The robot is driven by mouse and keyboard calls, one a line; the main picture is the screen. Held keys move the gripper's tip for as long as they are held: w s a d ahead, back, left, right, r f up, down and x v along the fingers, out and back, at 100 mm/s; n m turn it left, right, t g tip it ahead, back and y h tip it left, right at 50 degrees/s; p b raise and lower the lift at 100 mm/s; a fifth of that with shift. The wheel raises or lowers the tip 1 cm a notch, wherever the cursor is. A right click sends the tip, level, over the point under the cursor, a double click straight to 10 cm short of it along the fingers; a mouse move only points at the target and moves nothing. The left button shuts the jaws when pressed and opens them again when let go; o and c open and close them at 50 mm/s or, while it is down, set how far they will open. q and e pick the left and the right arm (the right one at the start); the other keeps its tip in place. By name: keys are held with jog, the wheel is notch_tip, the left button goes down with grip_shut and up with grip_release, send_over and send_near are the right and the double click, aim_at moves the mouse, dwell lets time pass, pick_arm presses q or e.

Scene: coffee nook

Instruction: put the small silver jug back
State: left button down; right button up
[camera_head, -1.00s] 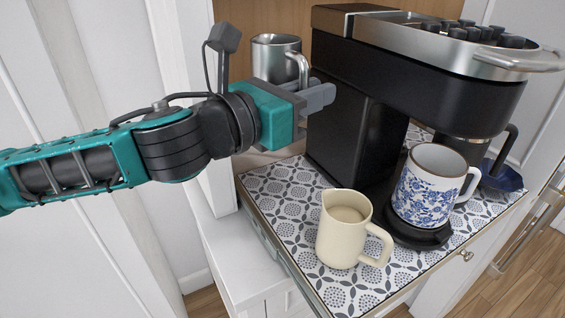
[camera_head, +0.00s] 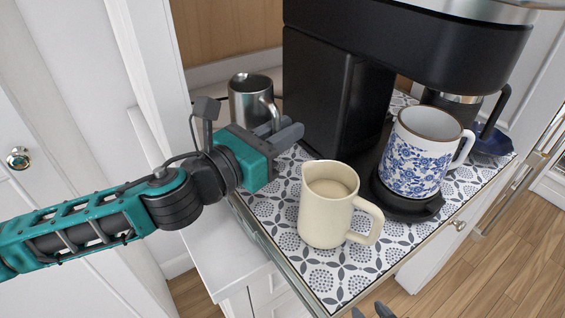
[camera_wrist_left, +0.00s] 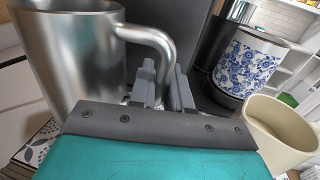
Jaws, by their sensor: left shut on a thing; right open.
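The small silver jug (camera_head: 247,100) stands upright at the back left, beside the coffee machine. Its base is hidden behind my left gripper, so I cannot tell whether it touches the surface. My left gripper (camera_head: 283,131) is shut on the jug's handle. In the left wrist view the jug (camera_wrist_left: 68,65) fills the left side, with its handle running down to the fingers. My right gripper (camera_head: 371,312) shows only as dark fingertips at the bottom edge, apart and with nothing visible between them.
A cream pitcher (camera_head: 325,215) stands on the patterned mat (camera_head: 345,275) in front of the gripper. A blue-flowered mug (camera_head: 415,165) sits on the black coffee machine's (camera_head: 335,95) base. A dark blue item (camera_head: 493,142) lies at the right. Bare mat shows around the pitcher.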

pick_arm(q)
jog(key=shift+f+b, duration=0.7)
jog(key=shift+f, duration=1.75)
jog(key=shift+f, duration=0.2)
jog(key=c, duration=1.1)
grip_release()
jog(key=shift+r, duration=0.1)
jog(key=shift+s+a, duration=0.1)
jog(key=shift+a, duration=0.05)
jog(key=b+v, duration=0.1)
jog(key=v, duration=0.9)
jog(key=shift+s+a+b, duration=0.1)
jog(key=shift+b, duration=0.2)
jog(key=shift+s+a+r, duration=0.1)
jog(key=shift+s+a, duration=0.3)
jog(key=shift+s, duration=0.1)
